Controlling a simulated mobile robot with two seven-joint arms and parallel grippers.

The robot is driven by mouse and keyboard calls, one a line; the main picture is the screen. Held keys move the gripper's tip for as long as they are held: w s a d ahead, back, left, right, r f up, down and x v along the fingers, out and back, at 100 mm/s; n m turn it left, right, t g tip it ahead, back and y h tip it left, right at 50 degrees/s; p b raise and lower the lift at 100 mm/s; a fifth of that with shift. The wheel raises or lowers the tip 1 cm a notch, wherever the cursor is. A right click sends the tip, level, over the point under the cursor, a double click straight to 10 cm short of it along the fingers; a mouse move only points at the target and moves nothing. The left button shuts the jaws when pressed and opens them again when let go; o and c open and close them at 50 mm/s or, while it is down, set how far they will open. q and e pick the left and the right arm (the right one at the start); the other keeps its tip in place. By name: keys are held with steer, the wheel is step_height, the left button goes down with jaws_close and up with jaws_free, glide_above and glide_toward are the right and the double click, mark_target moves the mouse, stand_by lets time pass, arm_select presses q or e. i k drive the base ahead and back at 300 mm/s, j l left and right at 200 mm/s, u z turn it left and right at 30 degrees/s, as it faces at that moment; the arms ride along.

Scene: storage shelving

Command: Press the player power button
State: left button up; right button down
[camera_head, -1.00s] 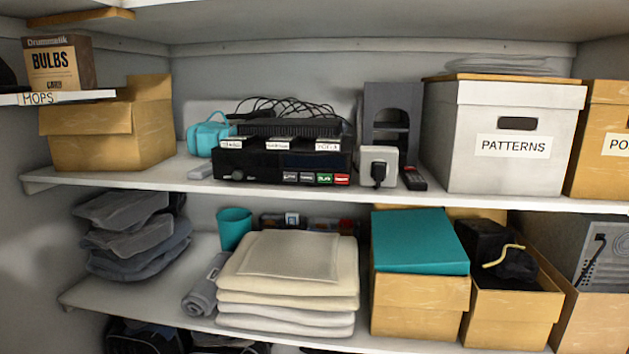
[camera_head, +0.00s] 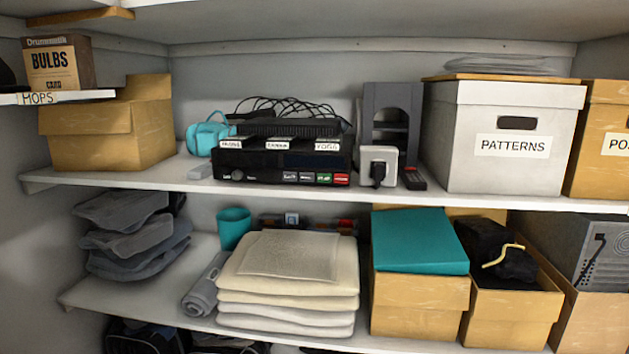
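The player (camera_head: 262,164) is a black box on the middle shelf, left of centre. White labels sit along its top front edge. A round knob or button (camera_head: 237,176) is at the lower left of its front. A row of small buttons (camera_head: 315,178) is at the lower right, two dark, one green and one red. I cannot tell which of these is the power button. A thinner black device (camera_head: 290,127) with loose black cables lies on top of the player. Neither of my grippers is in view.
A white power adapter (camera_head: 378,163) and a dark remote (camera_head: 412,178) are right of the player. A dark stand (camera_head: 392,105) is behind them. The white PATTERNS box (camera_head: 468,140) is further right. A teal case (camera_head: 207,134) and an open cardboard box (camera_head: 90,135) are left.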

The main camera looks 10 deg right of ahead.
mark_target(338, 178)
steer(key=i+l+u, duration=0.25)
steer(key=u, duration=0.15)
steer(key=i+l+u, duration=0.2)
steer(key=l+u, duration=0.15)
steer(key=i+l+u, duration=0.1)
steer(key=l+u, duration=0.3)
